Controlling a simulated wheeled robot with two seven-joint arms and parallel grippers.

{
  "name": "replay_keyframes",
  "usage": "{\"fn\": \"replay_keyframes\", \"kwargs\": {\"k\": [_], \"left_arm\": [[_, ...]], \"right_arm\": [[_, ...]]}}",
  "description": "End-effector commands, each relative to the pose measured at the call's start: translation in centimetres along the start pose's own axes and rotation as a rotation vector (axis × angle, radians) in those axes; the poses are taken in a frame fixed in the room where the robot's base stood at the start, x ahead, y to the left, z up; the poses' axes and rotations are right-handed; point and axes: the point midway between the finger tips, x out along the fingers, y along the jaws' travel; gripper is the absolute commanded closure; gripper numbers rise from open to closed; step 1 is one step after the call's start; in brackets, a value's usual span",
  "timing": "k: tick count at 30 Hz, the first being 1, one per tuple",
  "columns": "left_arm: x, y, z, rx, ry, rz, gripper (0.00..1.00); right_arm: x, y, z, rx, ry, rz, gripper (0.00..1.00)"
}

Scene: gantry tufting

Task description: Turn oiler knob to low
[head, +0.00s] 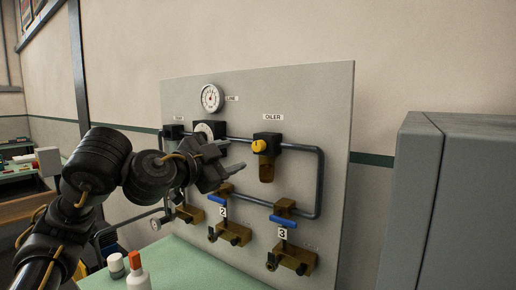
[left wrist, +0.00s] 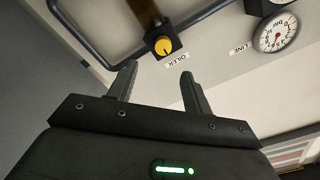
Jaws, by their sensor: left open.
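The oiler knob (head: 260,146) is a yellow round knob on a black block under the OILER label (head: 273,117), with an amber bowl (head: 266,172) below it. In the left wrist view the picture is upside down, and the knob (left wrist: 163,46) shows a dark pointer line; I cannot read its setting. My left gripper (head: 235,157) is open and empty, left of the knob in the head view. In the left wrist view its fingertips (left wrist: 158,70) are spread, with the knob beyond the gap between them, apart from both. My right gripper is not in view.
The grey panel (head: 335,110) carries a LINE gauge (head: 212,98), a looped pipe (head: 321,180) and brass valves with blue handles (head: 284,221) below. A grey cabinet (head: 460,200) stands at right. Bottles (head: 138,275) stand on the green bench top (head: 185,268).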

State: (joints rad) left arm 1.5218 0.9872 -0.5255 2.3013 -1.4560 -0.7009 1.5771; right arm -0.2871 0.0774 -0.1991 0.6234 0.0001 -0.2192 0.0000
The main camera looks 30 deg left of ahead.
Motion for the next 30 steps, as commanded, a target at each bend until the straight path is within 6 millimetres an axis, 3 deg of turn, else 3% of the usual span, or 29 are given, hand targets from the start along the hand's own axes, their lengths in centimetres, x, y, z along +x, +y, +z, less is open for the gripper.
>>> {"fn": "replay_keyframes", "kwargs": {"k": [4, 7, 19, 30], "left_arm": [[0.6, -0.3, 0.3, -0.002, -0.007, -0.005, 0.5], [2.0, -0.3, 0.5, -0.005, -0.01, -0.004, 0.5], [9.0, -0.4, 0.4, -0.002, -0.007, -0.005, 0.5], [10.5, -0.3, 0.3, 0.002, -0.006, -0.006, 0.5]], "right_arm": [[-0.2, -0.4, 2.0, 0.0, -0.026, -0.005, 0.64], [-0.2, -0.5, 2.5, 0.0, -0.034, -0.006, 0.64], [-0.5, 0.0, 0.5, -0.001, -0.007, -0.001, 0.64], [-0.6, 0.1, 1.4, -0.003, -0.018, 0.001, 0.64]]}}
